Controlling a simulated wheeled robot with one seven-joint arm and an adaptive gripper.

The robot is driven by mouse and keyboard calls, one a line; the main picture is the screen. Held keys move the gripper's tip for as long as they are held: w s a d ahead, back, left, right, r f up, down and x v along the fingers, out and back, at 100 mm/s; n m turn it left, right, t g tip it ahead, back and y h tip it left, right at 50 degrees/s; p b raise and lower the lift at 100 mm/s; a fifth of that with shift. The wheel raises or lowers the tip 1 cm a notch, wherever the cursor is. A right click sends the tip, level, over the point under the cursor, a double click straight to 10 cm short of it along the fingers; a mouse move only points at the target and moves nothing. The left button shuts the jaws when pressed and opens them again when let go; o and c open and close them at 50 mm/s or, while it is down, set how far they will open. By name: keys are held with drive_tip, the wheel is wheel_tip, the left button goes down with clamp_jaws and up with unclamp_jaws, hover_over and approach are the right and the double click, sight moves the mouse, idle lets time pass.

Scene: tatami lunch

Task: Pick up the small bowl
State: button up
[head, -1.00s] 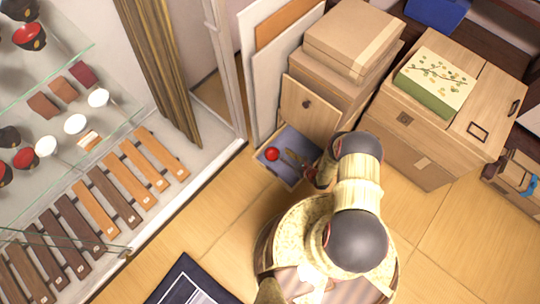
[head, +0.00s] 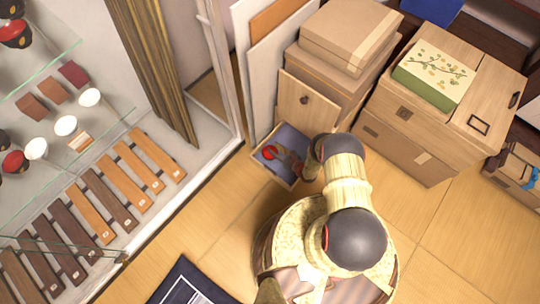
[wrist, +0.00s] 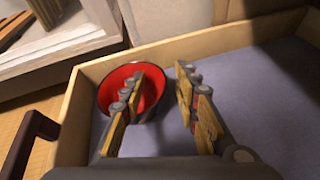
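The small bowl (wrist: 151,92) is red inside with a dark outside. It sits upright in the back left corner of an open drawer (wrist: 230,41) with a grey-blue floor. In the head view the bowl (head: 269,153) shows as a red spot in the drawer. My gripper (wrist: 160,80) is open, its two fingers spread wide. The left finger stands in front of the bowl and hides part of it; the right finger is to the right of the bowl. I cannot tell whether the left finger touches it. In the head view my gripper (head: 291,163) is over the drawer.
The drawer's wooden walls surround the bowl closely at the back and left. A dark handle (wrist: 30,140) is on the drawer's left side. Cardboard boxes (head: 340,50) are stacked behind, and a glass display case (head: 60,120) stands at left.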

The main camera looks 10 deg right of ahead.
drive_tip(key=shift+c, duration=0.4)
clamp_jaws()
